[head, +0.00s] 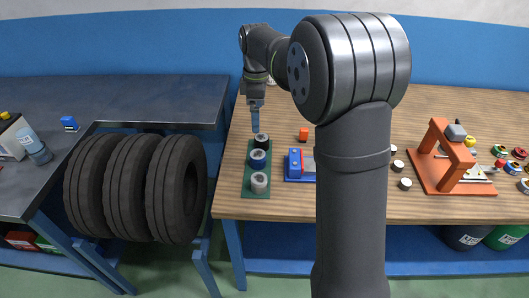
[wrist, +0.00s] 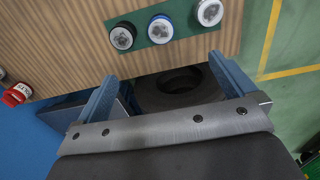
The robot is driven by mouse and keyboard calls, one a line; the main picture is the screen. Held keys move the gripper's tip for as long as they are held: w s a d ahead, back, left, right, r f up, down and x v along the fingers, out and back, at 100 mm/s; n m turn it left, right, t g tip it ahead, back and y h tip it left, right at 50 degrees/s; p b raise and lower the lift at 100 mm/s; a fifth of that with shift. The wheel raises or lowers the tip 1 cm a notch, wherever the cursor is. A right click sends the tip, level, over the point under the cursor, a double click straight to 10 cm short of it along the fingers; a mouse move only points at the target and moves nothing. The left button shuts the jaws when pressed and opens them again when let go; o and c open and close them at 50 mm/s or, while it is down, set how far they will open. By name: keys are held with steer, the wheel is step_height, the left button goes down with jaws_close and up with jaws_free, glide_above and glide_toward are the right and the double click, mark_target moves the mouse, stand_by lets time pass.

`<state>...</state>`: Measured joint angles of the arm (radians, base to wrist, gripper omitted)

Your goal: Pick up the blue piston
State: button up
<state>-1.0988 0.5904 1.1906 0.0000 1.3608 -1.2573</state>
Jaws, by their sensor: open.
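The blue piston (head: 257,158) stands in the middle of a row of three on a green plate (head: 248,169) near the table's left end. A black piston (head: 262,140) is behind it and a whitish piston (head: 260,182) in front. In the wrist view the blue piston (wrist: 160,28) is at the top, between the black piston (wrist: 122,36) and the whitish one (wrist: 209,12). My gripper (head: 255,128) hangs above the rear end of the plate, apart from the blue piston. In the wrist view its blue fingers (wrist: 163,68) are spread wide with nothing between them.
A blue block device (head: 294,165) and a small orange block (head: 303,134) are right of the plate. An orange press (head: 440,158) stands farther right among small parts. Black tires (head: 172,187) sit left of the wooden table (head: 280,207). My arm hides part of the table.

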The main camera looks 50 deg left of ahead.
mark_target(258, 154)
steer(key=shift+r, duration=0.2)
steer(key=c, duration=0.6)
steer(key=shift+o, duration=0.2)
step_height(258, 154, down, 19)
steer(key=m, duration=0.6)
steer(key=shift+s+r, duration=0.1)
